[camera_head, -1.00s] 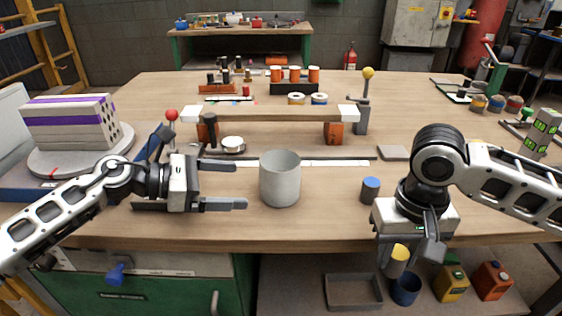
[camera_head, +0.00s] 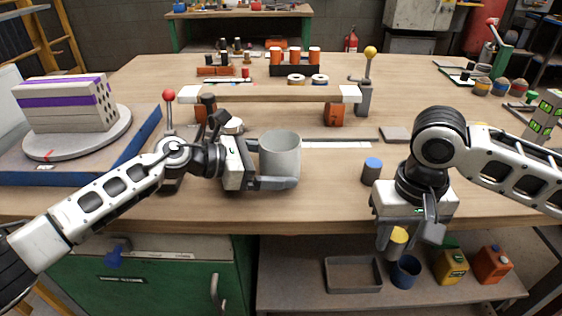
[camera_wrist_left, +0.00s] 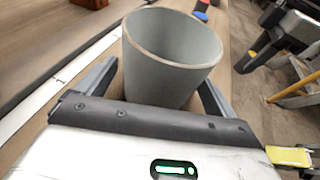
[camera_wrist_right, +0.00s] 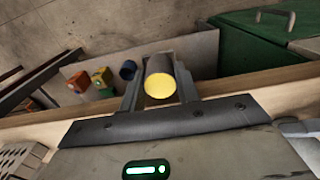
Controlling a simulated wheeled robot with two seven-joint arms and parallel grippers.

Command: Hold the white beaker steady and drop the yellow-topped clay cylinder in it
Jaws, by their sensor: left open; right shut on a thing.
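The white beaker (camera_head: 280,154), a pale grey open cup, stands upright on the table. My left gripper (camera_head: 274,166) is open with its fingers on either side of the beaker; the left wrist view shows the beaker (camera_wrist_left: 170,60) between the fingers (camera_wrist_left: 160,88). Whether they touch it is unclear. My right gripper (camera_head: 410,236) is shut on the yellow-topped clay cylinder (camera_head: 397,240), held beyond the table's front edge. In the right wrist view, its yellow end (camera_wrist_right: 160,86) shows between the fingers (camera_wrist_right: 160,85).
A blue-topped cylinder (camera_head: 372,170) stands on the table right of the beaker. A long beam (camera_head: 270,94) on orange supports lies behind it. Below the table edge, a shelf holds a tray (camera_head: 353,274), a blue cup (camera_head: 405,271) and containers (camera_head: 452,267).

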